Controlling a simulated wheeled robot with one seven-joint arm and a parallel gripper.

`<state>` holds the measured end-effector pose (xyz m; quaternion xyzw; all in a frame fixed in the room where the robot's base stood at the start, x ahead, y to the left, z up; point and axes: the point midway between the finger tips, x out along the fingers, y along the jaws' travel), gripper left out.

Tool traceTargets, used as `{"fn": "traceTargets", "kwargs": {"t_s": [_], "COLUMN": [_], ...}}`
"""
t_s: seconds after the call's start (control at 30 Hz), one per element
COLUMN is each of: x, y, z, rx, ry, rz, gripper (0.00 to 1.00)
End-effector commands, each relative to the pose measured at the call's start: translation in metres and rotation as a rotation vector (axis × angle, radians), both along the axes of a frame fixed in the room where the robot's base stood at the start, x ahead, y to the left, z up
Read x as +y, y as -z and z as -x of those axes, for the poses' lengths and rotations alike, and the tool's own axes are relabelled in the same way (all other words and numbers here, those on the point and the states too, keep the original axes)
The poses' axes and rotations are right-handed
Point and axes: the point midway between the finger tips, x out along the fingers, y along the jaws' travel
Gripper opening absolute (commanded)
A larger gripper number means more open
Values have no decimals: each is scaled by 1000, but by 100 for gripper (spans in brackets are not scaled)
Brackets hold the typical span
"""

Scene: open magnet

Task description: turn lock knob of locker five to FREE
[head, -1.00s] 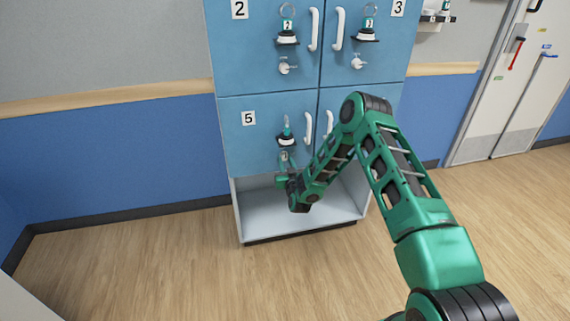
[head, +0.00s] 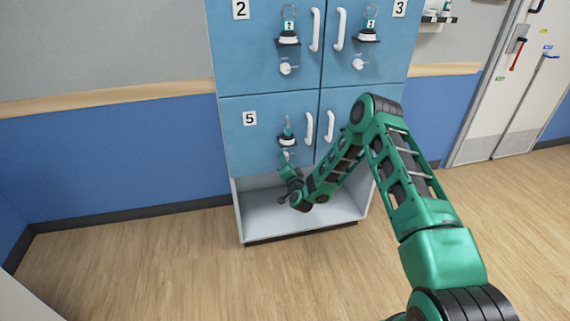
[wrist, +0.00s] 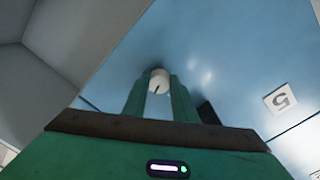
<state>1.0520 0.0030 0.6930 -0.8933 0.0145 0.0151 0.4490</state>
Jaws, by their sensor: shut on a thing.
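Locker five is the blue lower-left door (head: 245,148) with a "5" label (head: 249,118). Its white round lock knob (wrist: 158,80) shows in the wrist view between my two green fingers, with a short dark line on its face. My gripper (wrist: 159,92) is shut on this knob, one finger on each side. In the head view my gripper (head: 287,161) is low on the door, below the hanging holder, and mostly covers the knob. No FREE marking can be read.
A white handle (head: 309,129) and a holder with a green-and-white item (head: 287,134) are on door five. My forearm crosses the neighbouring lower-right door. An open white compartment (head: 262,228) lies below. The floor to the left is clear.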

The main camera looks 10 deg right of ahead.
Motion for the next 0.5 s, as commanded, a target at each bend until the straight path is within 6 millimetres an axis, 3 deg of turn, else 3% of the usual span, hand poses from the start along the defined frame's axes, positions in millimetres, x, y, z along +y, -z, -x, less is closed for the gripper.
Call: {"fn": "traceTargets", "kwargs": {"t_s": [0.5], "x": [-4], "y": [0], "z": [0], "rx": [0], "ry": [6], "rz": [-297], "gripper": [2]}}
